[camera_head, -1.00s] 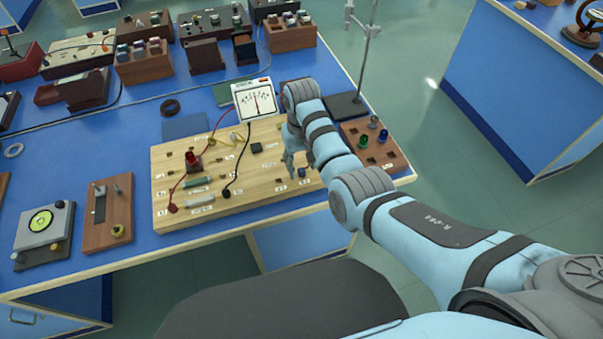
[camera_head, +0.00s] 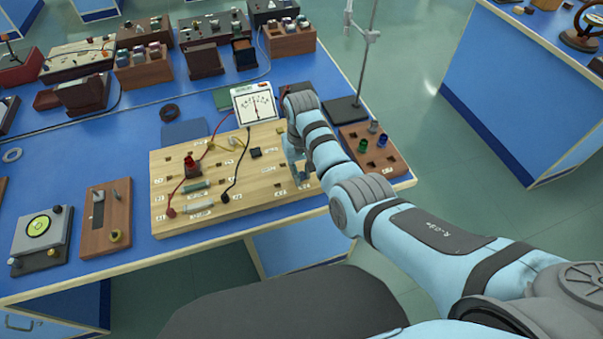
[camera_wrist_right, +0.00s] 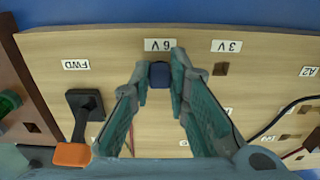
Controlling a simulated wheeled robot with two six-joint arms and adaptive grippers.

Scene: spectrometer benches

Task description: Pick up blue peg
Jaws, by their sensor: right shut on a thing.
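The blue peg (camera_wrist_right: 160,74) shows in the right wrist view as a dark blue square top at the 6V label of the wooden circuit board (camera_wrist_right: 240,48). My right gripper (camera_wrist_right: 161,84) has its fingertips on both sides of the peg, shut on it. In the head view my right gripper (camera_head: 297,171) is down at the right part of the board (camera_head: 240,198), and it hides the peg there. Whether the peg is still seated in its hole cannot be told. My left gripper is not in view.
A brown rack (camera_head: 385,160) with green, blue and grey pegs stands just right of the board. A meter (camera_head: 255,103) and a stand base (camera_head: 346,110) are behind it. Wires cross the board. A black lever switch (camera_wrist_right: 84,105) is near the gripper in the wrist view.

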